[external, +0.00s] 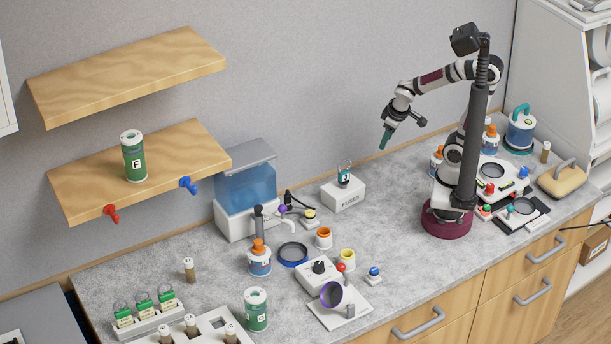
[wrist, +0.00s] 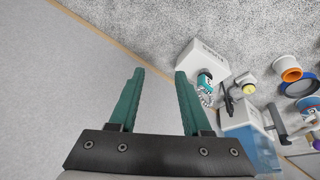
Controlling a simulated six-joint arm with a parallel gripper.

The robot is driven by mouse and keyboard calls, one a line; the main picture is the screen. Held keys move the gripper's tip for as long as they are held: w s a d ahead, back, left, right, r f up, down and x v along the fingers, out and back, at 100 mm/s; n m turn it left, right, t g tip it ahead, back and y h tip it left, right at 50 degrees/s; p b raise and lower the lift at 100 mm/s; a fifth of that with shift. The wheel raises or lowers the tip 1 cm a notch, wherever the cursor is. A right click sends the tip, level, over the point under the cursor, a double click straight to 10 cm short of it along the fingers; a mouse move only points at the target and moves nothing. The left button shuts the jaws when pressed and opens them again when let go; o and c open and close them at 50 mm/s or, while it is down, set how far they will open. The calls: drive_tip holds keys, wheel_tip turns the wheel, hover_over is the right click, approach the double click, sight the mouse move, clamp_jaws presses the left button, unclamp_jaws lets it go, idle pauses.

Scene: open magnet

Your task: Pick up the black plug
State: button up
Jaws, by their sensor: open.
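A yellow-topped fitting (external: 309,214), an orange-rimmed cup (external: 324,237) and a dark ring (external: 293,253) lie nearby. The counter (external: 395,215) between the timer box and my base is clear.

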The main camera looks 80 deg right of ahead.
drive_tip(key=s+a+r+m+g+y, duration=0.25)
drive_tip(key=s+a+y, duration=0.25)
drive_tip(key=s+a, duration=0.65)
drive_tip(key=w+a+f+m+t+y, duration=0.1)
drive_tip(key=w+a+t, duration=0.3)
drive_tip(key=w, duration=0.8)
drive_tip(key=w+a+f+m+t+y, duration=0.15)
drive_tip(key=w+a, duration=0.45)
drive_tip(key=w, duration=0.6)
drive_tip(key=t+h, duration=0.6)
drive_tip(key=h, duration=0.7)
hover_over(287, 191)
drive_tip(key=shift+n, duration=0.4)
wheel_tip(287, 191, down, 8)
drive_tip(key=shift+d+r, duration=0.1)
wheel_tip(287, 191, down, 6)
drive_tip(key=shift+d+f, duration=0.1)
drive_tip(key=shift+f, duration=0.15)
drive_tip(key=shift+x, duration=1.55)
clamp_jaws()
